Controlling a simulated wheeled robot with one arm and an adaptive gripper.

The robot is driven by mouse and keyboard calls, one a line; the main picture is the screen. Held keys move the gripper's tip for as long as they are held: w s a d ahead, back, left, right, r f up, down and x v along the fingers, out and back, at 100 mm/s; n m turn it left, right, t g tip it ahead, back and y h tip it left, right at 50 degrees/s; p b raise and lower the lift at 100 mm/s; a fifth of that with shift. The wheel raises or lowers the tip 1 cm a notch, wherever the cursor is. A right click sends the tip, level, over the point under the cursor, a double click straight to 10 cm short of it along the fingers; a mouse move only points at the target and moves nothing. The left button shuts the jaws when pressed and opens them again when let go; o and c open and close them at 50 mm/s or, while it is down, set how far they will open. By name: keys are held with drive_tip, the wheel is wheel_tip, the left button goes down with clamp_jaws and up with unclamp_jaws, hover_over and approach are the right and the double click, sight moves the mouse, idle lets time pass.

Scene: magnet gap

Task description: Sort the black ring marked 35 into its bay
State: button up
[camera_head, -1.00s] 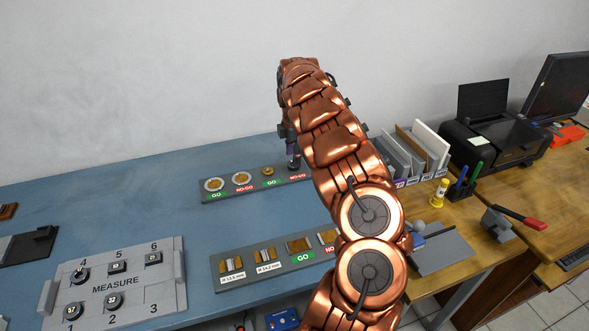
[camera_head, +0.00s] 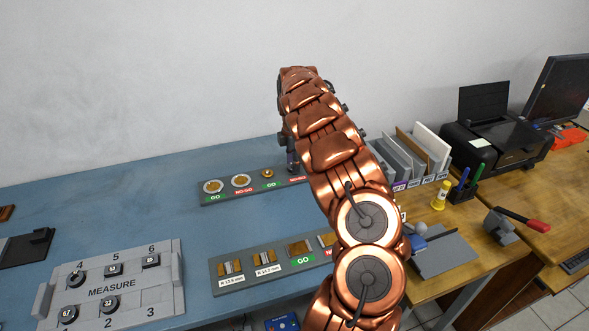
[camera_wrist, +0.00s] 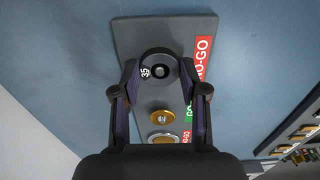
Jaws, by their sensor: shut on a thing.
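The black ring marked 35 (camera_wrist: 160,68) is between the fingertips of my gripper (camera_wrist: 160,74) in the wrist view, its number facing up. My gripper is shut on it. The ring is over the grey board's end place beside a red NO-GO label (camera_wrist: 203,60); I cannot tell whether it touches the board. In the head view the grey board (camera_head: 228,186) stands at the back of the blue bench, with GO and NO-GO labels. My arm hides most of the gripper and the ring there.
Brass pieces (camera_head: 241,180) sit in the board's other places. A second grey board (camera_head: 262,284) lies nearer. A MEASURE tray (camera_head: 140,300) with several black rings stands at the lower left. Grey and white upright holders (camera_head: 410,155) stand right of my arm. The blue bench at left is mostly clear.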

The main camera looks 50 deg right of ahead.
drive_tip(key=shift+c, duration=1.2)
drive_tip(key=shift+w+r, duration=0.1)
drive_tip(key=shift+r, duration=2.4)
